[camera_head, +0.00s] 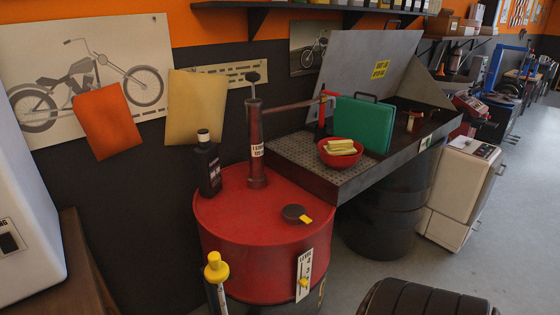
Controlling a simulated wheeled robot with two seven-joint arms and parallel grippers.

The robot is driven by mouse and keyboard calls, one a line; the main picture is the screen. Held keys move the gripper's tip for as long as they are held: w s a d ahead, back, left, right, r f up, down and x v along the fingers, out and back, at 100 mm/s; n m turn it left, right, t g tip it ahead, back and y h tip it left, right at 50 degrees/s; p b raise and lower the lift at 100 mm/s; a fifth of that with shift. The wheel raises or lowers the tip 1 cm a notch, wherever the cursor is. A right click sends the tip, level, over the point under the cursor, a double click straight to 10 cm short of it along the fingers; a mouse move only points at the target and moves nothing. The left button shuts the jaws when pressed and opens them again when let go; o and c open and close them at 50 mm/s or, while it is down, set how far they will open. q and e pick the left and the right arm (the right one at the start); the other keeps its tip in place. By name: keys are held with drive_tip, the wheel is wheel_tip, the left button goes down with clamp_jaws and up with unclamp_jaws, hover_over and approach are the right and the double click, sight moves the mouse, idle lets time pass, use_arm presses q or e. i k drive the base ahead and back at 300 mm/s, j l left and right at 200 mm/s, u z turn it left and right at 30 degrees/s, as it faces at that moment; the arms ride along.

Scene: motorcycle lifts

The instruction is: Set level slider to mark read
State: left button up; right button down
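A white level plate (307,262) with "LEVEL" and numbers down it is fixed upright on the front of the red drum (250,262). A small yellow slider (303,283) sits on the lower part of the plate, below the digits I can make out. The exact mark beside it is too small to read. A yellow-topped rod or stick (216,266) stands in front of the drum at its left; its lower end is out of frame, and I cannot read any marks on it. Neither of my grippers shows in the head view.
On the drum stand a pump (256,145), a dark bottle (208,165) and a black cap (294,214) with a yellow tag. A parts washer (360,182) holds a red bowl (332,155). A tyre-like dark object (422,300) is at bottom right. Floor shows at right.

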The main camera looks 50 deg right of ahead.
sight(303, 282)
drive_tip(key=z, duration=1.9)
